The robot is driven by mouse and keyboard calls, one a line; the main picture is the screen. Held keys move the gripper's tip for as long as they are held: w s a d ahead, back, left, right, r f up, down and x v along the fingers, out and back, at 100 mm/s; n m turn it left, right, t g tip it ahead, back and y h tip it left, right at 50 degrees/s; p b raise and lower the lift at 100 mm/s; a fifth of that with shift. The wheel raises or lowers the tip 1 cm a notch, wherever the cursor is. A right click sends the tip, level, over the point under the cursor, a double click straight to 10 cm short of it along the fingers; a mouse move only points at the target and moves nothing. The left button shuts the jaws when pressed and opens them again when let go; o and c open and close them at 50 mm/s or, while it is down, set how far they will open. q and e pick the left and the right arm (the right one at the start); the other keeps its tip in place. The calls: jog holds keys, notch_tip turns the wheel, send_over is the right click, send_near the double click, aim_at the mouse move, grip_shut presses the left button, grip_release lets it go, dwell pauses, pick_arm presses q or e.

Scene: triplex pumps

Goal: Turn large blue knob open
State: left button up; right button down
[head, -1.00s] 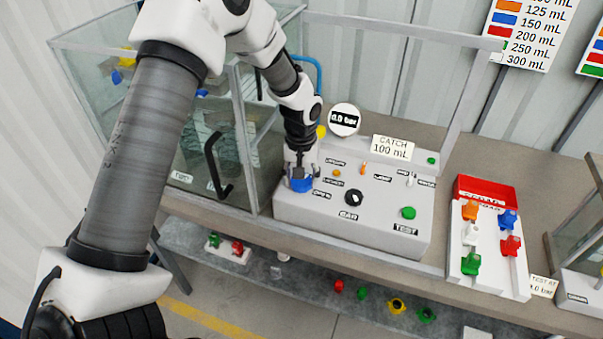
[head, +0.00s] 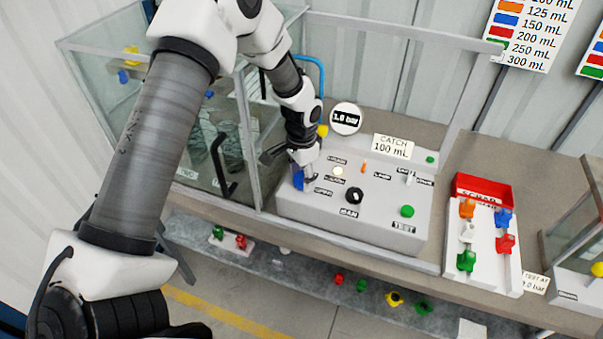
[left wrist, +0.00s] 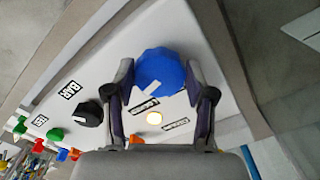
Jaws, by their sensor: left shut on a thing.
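The large blue knob (head: 298,180) is on the left end of the grey control panel (head: 385,236). My left gripper (head: 303,172) comes down over it and hides part of it. In the left wrist view the knob (left wrist: 160,68) sits between the two fingers of my left gripper (left wrist: 160,82), which is shut on it. A white mark shows on the knob's face. A round gauge (head: 345,118) behind the panel appears to read 1.0 bar. A small lamp (head: 338,171) beside the knob is lit; it also glows in the left wrist view (left wrist: 154,118). My right gripper is not in view.
A black knob (head: 354,195) and a green button (head: 407,211) are farther right on the panel. A glass tank (head: 110,90) stands left. A white rack (head: 484,262) of coloured valves and a red bin (head: 484,188) are right. Loose valves lie on the lower shelf.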

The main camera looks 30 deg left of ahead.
aim_at(303, 178)
pick_arm(q)
jog(key=shift+f+m, duration=0.15)
jog(key=shift+m, duration=1.05)
jog(key=o, duration=0.9)
jog(key=shift+o, duration=1.3)
jog(key=shift+w, duration=0.15)
notch_tip(303, 178, up, 12)
